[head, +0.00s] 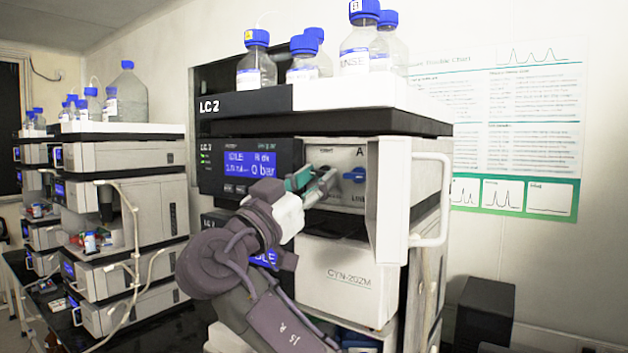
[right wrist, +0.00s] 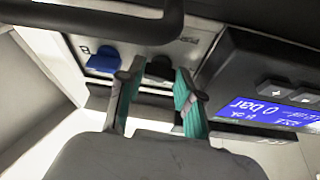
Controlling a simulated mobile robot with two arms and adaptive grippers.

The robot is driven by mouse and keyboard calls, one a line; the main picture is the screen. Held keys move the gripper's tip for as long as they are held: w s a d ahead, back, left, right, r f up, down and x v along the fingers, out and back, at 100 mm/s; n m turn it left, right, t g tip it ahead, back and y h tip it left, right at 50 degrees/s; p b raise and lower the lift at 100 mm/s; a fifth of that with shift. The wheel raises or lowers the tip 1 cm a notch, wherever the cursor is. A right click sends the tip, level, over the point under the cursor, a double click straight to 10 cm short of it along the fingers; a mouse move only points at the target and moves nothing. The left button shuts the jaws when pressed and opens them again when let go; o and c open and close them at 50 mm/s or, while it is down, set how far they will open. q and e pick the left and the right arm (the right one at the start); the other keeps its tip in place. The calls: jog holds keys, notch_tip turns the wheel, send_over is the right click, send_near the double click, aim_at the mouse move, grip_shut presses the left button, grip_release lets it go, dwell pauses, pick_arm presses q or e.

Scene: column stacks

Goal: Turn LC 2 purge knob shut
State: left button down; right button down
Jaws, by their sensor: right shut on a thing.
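The LC 2 stack (head: 250,102) stands in the middle of the head view, with its name on the dark top strip. Its pump's front panel (head: 345,157) is beside a blue-lit display (head: 250,164) reading 0 bar. My right gripper (head: 324,180) reaches the panel from the lower left, just right of the display. In the right wrist view my right gripper (right wrist: 160,82) has its fingertips on either side of a dark round knob (right wrist: 160,67), shut on it. The fingers hide most of this knob in the head view. My left gripper is not in view.
A blue knob (head: 355,175) is close to the right of my gripper; it also shows in the right wrist view (right wrist: 102,58). An open white door (head: 392,200) with a handle (head: 444,200) stands at the right. Bottles (head: 360,45) stand on top.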

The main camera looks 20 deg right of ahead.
jog(key=shift+w+a+f+m+g+h+b, duration=0.2)
jog(key=shift+m+g+b, duration=0.3)
jog(key=shift+m+b, duration=0.55)
jog(key=shift+s+d+f+m+g+h+b, duration=0.1)
jog(key=shift+m+g+h+b, duration=0.3)
jog(key=shift+m+b, duration=0.65)
jog(key=shift+a+r+m+g+b, duration=0.1)
jog(key=shift+r+m+g+b, duration=0.1)
jog(key=shift+m+g+b, duration=0.7)
jog(key=shift+r+m, duration=0.1)
jog(key=shift+m, duration=0.8)
jog(key=shift+w+r+m+g, duration=0.15)
jog(key=shift+m+g, duration=0.45)
jog(key=shift+m, duration=0.6)
jog(key=m+g+p, duration=0.1)
jog(key=m, duration=0.2)
jog(key=shift+r+p, duration=0.2)
jog(key=shift+p, duration=0.15)
jog(key=m+g+p, duration=0.1)
jog(key=m, duration=0.1)
jog(key=m+y+p, duration=0.1)
jog(key=m, duration=0.1)
jog(key=shift+a+r+m+g+y+p, duration=0.1)
jog(key=shift+m+g+y+p, duration=0.2)
jog(key=shift+m+g, duration=0.1)
jog(key=shift+m+y+p, duration=0.3)
jog(key=shift+m+p, duration=0.35)
jog(key=shift+m, duration=0.45)
jog(key=shift+g, duration=0.3)
